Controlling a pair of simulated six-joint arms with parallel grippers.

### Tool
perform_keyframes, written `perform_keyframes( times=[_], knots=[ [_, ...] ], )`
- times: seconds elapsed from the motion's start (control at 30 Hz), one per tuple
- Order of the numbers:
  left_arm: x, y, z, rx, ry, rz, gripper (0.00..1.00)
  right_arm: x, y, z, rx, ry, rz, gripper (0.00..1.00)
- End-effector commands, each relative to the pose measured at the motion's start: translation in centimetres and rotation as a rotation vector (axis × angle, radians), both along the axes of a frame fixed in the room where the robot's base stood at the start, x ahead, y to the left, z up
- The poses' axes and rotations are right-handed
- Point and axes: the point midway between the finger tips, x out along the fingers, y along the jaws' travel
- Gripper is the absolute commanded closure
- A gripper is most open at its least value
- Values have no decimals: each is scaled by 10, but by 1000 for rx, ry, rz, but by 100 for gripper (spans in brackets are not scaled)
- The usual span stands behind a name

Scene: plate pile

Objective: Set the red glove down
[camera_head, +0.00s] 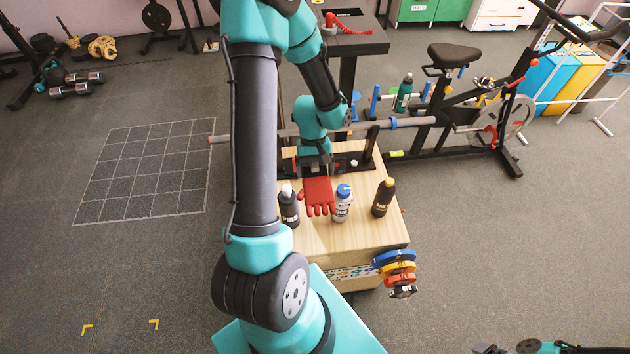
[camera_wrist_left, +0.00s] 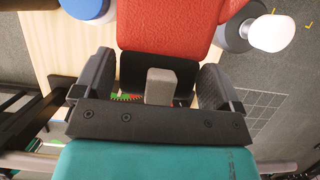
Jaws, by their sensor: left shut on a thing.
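My left gripper (camera_head: 316,170) reaches over the wooden box top from the back side. It is shut on the red glove (camera_head: 318,194), at the glove's cuff end. The glove's fingers point toward the front of the box, between a dark bottle with a white cap (camera_head: 288,206) and a grey bottle with a blue cap (camera_head: 342,203). In the left wrist view the glove (camera_wrist_left: 166,25) lies just beyond the fingers of my left gripper (camera_wrist_left: 158,85). I cannot tell whether the glove touches the wood. My right gripper does not show.
The wooden box top (camera_head: 330,235) has bare room at its front. A black bottle with a yellow cap (camera_head: 383,197) stands at its right. Coloured weight plates (camera_head: 396,265) hang at the front right corner. An exercise bike (camera_head: 465,110) stands to the right, behind the box.

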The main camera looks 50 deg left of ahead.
Motion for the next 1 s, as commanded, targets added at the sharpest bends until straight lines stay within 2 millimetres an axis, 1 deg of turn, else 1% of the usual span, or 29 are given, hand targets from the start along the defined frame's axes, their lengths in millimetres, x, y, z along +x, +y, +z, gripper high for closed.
perform_keyframes(
  times=[0.03, 0.2, 0.3, 0.43, 0.63, 1.0],
  knots=[
    [1, 1, 13, 3, -6, -1, 40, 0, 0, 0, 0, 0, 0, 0],
    [1, 0, 50, 2, -4, 0, 40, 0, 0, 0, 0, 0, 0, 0],
    [1, 0, 69, 2, -4, 0, 40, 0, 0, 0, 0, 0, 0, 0],
    [1, 0, 87, 2, -3, 1, 40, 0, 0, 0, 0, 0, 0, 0],
    [0, 0, 99, 1, -1, 0, 40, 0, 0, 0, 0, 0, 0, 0],
    [0, 0, 100, 0, 0, 0, 40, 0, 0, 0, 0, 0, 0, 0]
  ],
)
